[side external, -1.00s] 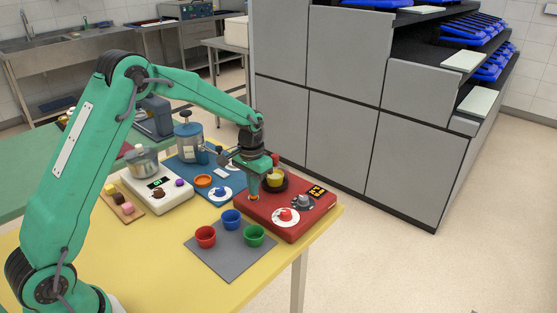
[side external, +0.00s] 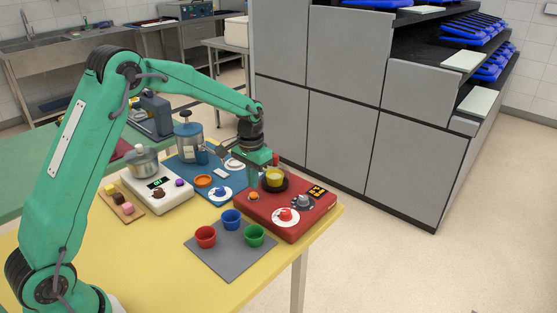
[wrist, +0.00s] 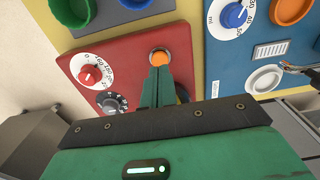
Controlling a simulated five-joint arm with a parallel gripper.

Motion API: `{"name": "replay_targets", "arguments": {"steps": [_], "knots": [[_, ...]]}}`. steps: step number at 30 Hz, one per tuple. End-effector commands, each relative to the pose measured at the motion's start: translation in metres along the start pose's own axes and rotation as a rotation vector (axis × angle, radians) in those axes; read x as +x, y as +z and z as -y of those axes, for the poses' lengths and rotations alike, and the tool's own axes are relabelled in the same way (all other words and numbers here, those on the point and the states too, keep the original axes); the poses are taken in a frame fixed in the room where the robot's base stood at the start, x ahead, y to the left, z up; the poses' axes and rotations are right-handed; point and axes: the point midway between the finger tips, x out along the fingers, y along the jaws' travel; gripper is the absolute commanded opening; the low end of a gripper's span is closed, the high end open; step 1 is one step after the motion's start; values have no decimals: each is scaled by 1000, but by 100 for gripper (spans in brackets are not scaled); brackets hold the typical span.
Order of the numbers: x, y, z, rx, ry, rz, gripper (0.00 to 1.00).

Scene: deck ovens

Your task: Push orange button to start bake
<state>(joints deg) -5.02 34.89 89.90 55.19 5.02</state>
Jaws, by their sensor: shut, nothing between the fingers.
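The orange button (side external: 253,196) is on the red control box (side external: 290,228), at its left back part. In the wrist view the orange button (wrist: 159,57) shows just beyond my fingertips, in a light ring. My gripper (side external: 254,176) is shut and empty, pointing down above the button with a gap in the side view. In the wrist view its closed fingers (wrist: 159,72) line up with the button and cover what lies right below it. I cannot tell whether the button is pressed in.
Red, blue and green cups stand on a grey mat (side external: 225,263). A blue board (side external: 184,172) lies behind.

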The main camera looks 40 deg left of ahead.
Motion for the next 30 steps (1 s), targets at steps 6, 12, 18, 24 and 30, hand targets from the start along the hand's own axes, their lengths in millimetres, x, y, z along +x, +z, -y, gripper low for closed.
{"name": "replay_targets", "arguments": {"steps": [6, 12, 18, 24, 30], "knots": [[-13, 0, 0, 0, 0, 0, 0], [-24, 0, 0, 0, 0, -1, 0], [-35, 0, 0, 0, 0, -1, 0], [-41, 0, 0, 0, 0, -1, 0], [-41, 0, 0, 0, 0, 0, 0]]}}
